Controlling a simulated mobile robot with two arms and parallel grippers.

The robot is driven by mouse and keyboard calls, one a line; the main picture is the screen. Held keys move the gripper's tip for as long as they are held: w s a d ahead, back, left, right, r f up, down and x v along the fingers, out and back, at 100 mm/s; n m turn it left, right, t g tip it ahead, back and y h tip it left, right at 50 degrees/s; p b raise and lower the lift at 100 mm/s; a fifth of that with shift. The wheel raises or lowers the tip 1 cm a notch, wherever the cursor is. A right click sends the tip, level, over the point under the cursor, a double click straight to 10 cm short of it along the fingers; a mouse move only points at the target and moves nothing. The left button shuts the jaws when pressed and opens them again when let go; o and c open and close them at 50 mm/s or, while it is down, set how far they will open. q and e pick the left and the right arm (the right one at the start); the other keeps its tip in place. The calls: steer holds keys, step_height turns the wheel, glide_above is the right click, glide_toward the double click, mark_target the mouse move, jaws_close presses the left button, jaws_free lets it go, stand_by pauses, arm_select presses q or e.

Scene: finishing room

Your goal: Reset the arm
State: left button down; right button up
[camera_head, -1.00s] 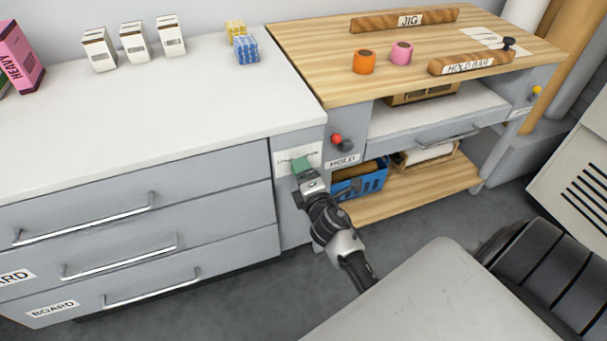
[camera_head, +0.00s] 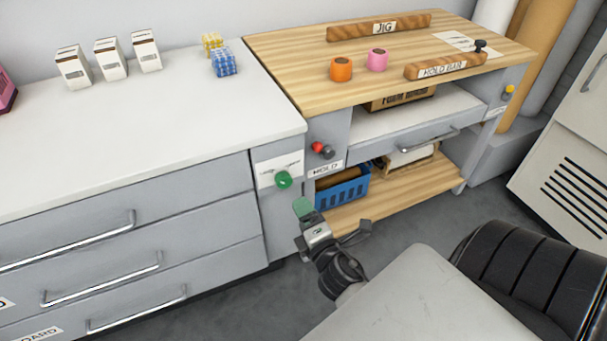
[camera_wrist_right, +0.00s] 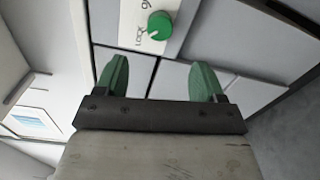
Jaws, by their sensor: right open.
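My right gripper (camera_head: 330,222) is in front of the cabinet, below and to the right of a green knob (camera_head: 283,180) on a white label plate. The right wrist view shows its two green fingertips (camera_wrist_right: 161,84) spread apart with nothing between them. In that view the green knob (camera_wrist_right: 160,25) lies beyond the fingers, apart from them, and the word LOCK reads beside it. My left gripper is not in either view.
A white counter (camera_head: 130,140) with drawers stands at left, holding small cartons (camera_head: 109,60). A wooden bench (camera_head: 290,75) carries an orange roll (camera_head: 341,69), a pink roll (camera_head: 377,60) and a hold bar (camera_head: 445,67). A blue basket (camera_head: 343,190) sits on its lower shelf.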

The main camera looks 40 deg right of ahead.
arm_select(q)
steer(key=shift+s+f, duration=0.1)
